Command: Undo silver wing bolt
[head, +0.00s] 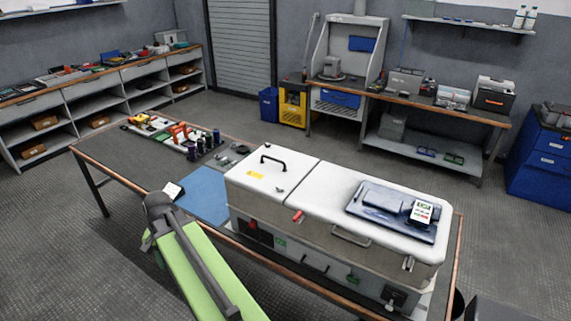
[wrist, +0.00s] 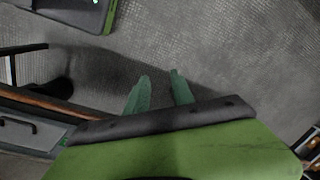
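A long white-lidded cabinet (head: 300,182) stands on the workbench in the head view. I cannot tell whether either is the silver wing bolt. My gripper (wrist: 159,77) shows two green fingers apart with nothing between them, over the grey floor in the wrist view. In the head view my green arm is at the lower left, in front of the bench, and hides the gripper.
The workbench (head: 115,153) carries a blue mat (head: 203,192), dark cylinders and coloured parts left of the cabinet. The cabinet front has a red handle (head: 298,216). Open floor surrounds the bench.

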